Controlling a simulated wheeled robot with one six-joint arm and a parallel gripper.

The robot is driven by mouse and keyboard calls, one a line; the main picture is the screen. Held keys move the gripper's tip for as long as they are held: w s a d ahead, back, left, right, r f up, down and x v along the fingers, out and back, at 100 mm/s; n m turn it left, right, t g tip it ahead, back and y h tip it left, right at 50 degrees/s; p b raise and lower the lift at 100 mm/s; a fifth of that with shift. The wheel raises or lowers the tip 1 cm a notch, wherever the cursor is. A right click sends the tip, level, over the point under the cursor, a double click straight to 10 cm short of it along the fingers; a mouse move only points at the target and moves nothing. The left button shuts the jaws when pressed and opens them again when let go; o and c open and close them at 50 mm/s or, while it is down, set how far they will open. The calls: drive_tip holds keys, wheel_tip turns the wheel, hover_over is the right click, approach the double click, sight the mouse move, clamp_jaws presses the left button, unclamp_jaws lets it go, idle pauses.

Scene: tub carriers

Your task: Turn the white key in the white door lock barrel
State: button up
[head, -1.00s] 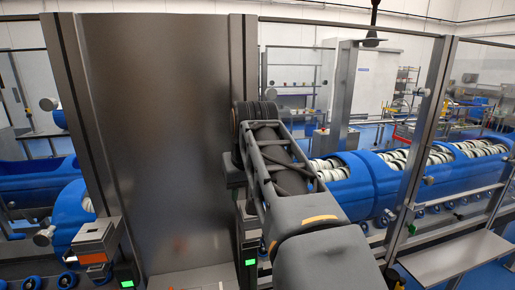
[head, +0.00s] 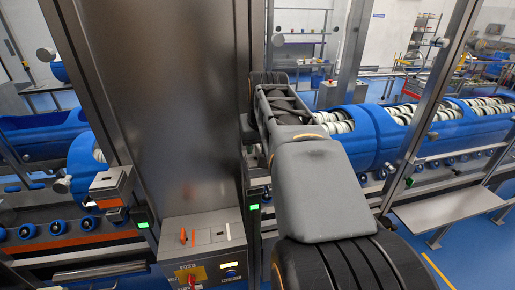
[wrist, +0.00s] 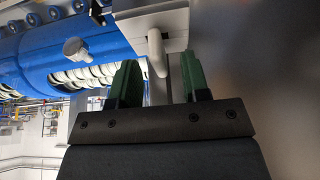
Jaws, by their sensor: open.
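In the wrist view my gripper (wrist: 158,62) is open, with its two dark green fingers apart. A pale, rounded lever-like piece (wrist: 157,52), which looks like the white key, lies between the fingertips in the picture. I cannot tell whether either finger touches it. It joins a pale block (wrist: 150,26), apparently the lock barrel, at the top of the picture. In the head view my own arm and the steel panel hide the gripper, key and lock.
A tall steel panel (head: 185,120) stands left of my arm. A control box (head: 203,250) with an orange switch is at its foot. Blue tubs (head: 350,148) holding white discs line the right side, behind metal posts. A steel shelf (head: 450,208) juts out at the right.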

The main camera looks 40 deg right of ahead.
drive_tip(key=shift+x, duration=1.05)
drive_tip(key=shift+c, duration=0.4)
clamp_jaws()
drive_tip(key=m+g+h, duration=0.1)
drive_tip(key=m, duration=0.3)
